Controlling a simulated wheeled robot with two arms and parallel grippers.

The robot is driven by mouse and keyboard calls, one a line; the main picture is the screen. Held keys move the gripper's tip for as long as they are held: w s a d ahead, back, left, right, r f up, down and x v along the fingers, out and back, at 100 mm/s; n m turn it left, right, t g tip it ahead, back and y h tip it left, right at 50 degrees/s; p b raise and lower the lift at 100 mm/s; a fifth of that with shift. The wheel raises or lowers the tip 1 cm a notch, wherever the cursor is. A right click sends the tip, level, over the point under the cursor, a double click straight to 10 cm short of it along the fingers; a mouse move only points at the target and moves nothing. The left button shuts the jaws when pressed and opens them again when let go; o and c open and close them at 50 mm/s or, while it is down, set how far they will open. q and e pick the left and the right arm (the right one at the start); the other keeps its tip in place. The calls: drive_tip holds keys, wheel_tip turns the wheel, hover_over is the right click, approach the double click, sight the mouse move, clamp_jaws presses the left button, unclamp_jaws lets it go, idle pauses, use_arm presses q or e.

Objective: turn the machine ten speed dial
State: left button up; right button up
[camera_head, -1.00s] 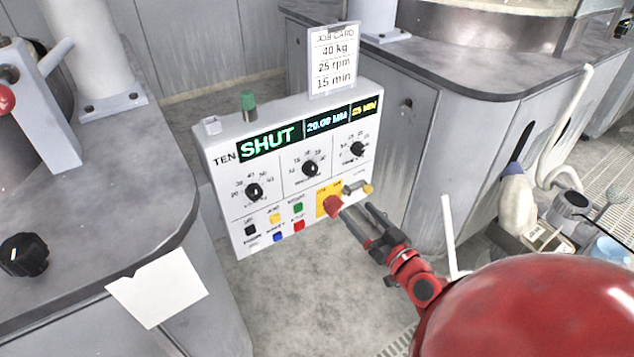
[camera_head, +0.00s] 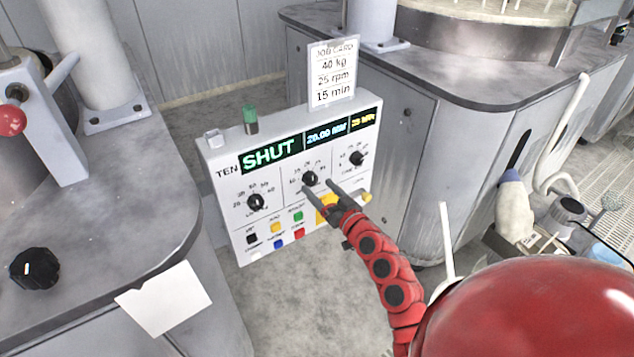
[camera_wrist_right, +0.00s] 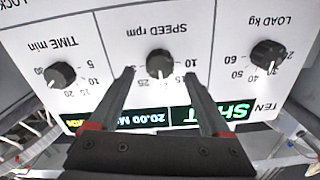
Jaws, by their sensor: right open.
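The control panel marked TEN (camera_head: 222,190) stands between two grey machines, its display reading SHUT. Its speed dial (camera_head: 310,178) is the black middle knob; the right wrist view shows this knob (camera_wrist_right: 159,63) upside down under the label SPEED rpm. My right gripper (camera_head: 322,187) is open just below the speed dial. In the wrist view its two fingers (camera_wrist_right: 160,75) point at the panel, one on each side of the knob, with a gap to it. I cannot tell whether they touch the panel. My left gripper is not in view.
The load dial (camera_head: 255,202) and time dial (camera_head: 357,158) flank the speed dial. Coloured buttons (camera_head: 277,227) sit below. A job card (camera_head: 332,75) reading 40 kg, 25 rpm, 15 min stands on top, beside a green-capped post (camera_head: 250,118). Bottles and containers (camera_head: 515,205) stand at right.

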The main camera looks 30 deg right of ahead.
drive_tip(key=shift+w, duration=1.15)
clamp_jaws()
drive_tip(key=shift+m, duration=0.4)
drive_tip(key=m, duration=0.3)
drive_tip(key=shift+d+m, duration=0.1)
drive_tip(key=shift+m, duration=0.2)
drive_tip(key=shift+f+m+p, duration=0.1)
drive_tip(key=shift+m+p, duration=0.3)
drive_tip(key=shift+m, duration=1.2)
